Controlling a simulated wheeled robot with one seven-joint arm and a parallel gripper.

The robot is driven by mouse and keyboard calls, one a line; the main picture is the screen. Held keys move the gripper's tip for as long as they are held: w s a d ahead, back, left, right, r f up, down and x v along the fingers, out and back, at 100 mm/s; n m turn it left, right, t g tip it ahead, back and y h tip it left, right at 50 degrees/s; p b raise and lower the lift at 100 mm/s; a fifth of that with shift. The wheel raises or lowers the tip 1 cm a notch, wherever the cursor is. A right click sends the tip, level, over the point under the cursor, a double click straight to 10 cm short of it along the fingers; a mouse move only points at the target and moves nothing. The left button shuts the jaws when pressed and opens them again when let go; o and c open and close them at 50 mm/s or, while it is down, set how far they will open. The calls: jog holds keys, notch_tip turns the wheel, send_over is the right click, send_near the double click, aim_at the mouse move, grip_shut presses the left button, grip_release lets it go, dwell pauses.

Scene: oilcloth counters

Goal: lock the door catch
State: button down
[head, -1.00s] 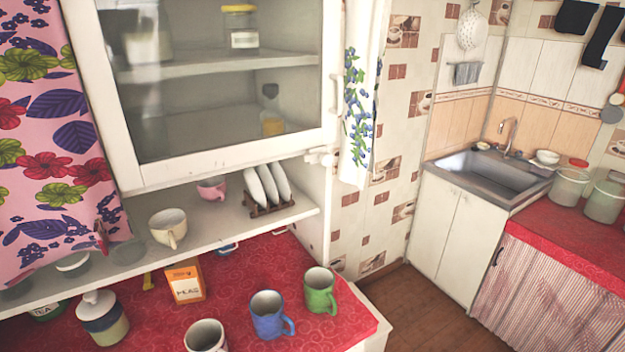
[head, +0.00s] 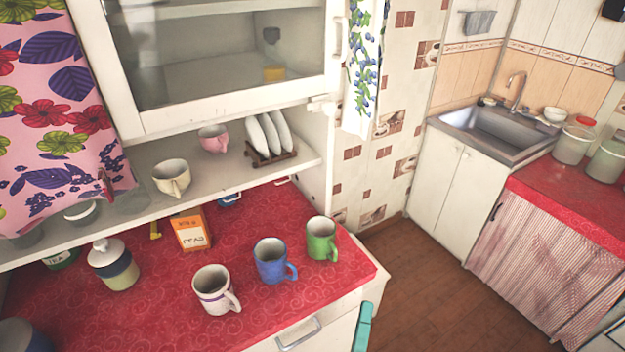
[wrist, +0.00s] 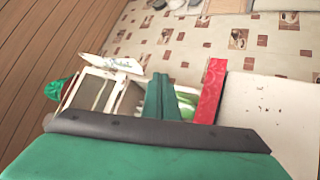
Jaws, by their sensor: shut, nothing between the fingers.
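The glass-fronted cabinet door (head: 228,120) looks shut in the head view. A small white knob-like piece, which looks like the door catch (head: 322,106), sits on the frame by the door's lower right corner. I cannot tell from its shape whether it is locked. My gripper (wrist: 161,82) shows as green fingers close together in the wrist view, with nothing between them. It is apart from the catch. A teal part, which looks like my arm's end, shows at the bottom of the head view, well below the catch. The catch cannot be made out in the wrist view.
A white mug (head: 215,290), a blue mug (head: 270,262) and a green mug (head: 321,240) stand on the red counter (head: 140,318). Above them, a shelf holds a plate rack (head: 270,157). The floor (head: 425,270) towards the sink (head: 495,130) is clear.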

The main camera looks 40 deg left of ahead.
aim_at(321, 107)
jog(key=w+a+r+n+g+y, duration=0.5)
jog(key=a+r+n+y, duration=0.3)
jog(key=n, duration=0.6)
jog(key=w+a+r+n+g+y, duration=0.5)
jog(key=a+r+n+g+y, duration=0.2)
jog(key=r+n, duration=0.4)
jog(key=a+n+y, duration=0.1)
jog(key=a+n, duration=0.1)
jog(key=n, duration=0.2)
jog(key=shift+w+a+r, duration=0.2)
jog(key=shift+w+r, duration=0.1)
jog(key=shift+r, duration=0.05)
jog(key=w+a+r, duration=0.2)
jog(key=a+r, duration=0.4)
jog(key=r, duration=0.5)
jog(key=shift+w+a, duration=0.2)
jog(key=shift+w, duration=0.2)
